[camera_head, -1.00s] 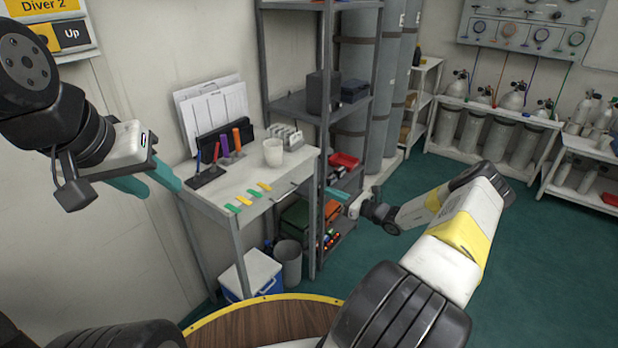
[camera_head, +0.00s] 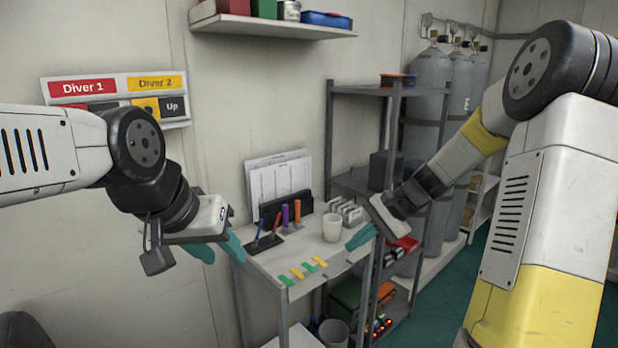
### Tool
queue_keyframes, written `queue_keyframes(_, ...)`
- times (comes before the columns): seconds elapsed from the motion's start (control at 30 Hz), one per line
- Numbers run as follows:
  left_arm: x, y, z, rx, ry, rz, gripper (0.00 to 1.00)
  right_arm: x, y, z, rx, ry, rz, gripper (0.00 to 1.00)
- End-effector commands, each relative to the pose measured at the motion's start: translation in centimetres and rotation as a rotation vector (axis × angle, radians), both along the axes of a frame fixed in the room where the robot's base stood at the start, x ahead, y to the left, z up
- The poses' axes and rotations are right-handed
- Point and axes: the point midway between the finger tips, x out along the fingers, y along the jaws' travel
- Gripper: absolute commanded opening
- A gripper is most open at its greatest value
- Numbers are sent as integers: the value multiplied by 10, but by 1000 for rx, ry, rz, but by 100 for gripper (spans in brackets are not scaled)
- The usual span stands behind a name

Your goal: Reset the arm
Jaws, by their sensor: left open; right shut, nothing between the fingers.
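My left gripper (camera_head: 218,245) is on the left, its teal fingers apart and empty, in front of the wall and the left edge of the white side table (camera_head: 262,264). My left arm comes in from the left edge. My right gripper (camera_head: 357,238) is right of centre, its teal fingers together and holding nothing, pointing left. It appears in front of the table's right side, near the white cup (camera_head: 332,228). My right arm comes in from the upper right with its forearm raised.
The table bears coloured tags (camera_head: 309,266), pens and a paper rack (camera_head: 280,184). A grey shelf unit (camera_head: 352,90) and gas cylinders (camera_head: 432,85) stand behind my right arm. A wall shelf (camera_head: 270,24) and a Diver 1 / Diver 2 sign (camera_head: 82,88) are above. Green floor shows at lower right.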

Motion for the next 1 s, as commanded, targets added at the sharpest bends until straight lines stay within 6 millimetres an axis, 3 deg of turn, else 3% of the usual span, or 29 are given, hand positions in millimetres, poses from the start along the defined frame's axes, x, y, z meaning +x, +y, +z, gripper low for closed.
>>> queue_keyframes(0.03,0,0,0,0,0,0,40,-16,4,18,-68,-52,52,0)
queue_keyframes(0.3,0,0,0,0,0,0,40,-101,3,82,-383,-298,288,0)
queue_keyframes(0.6,0,0,0,0,0,0,40,-187,-15,120,-642,-580,473,0)
queue_keyframes(0.8,0,0,0,0,0,0,40,-213,-24,126,-719,-684,527,0)
queue_keyframes(1.0,0,0,0,0,0,0,40,-217,-26,126,-732,-701,536,0)
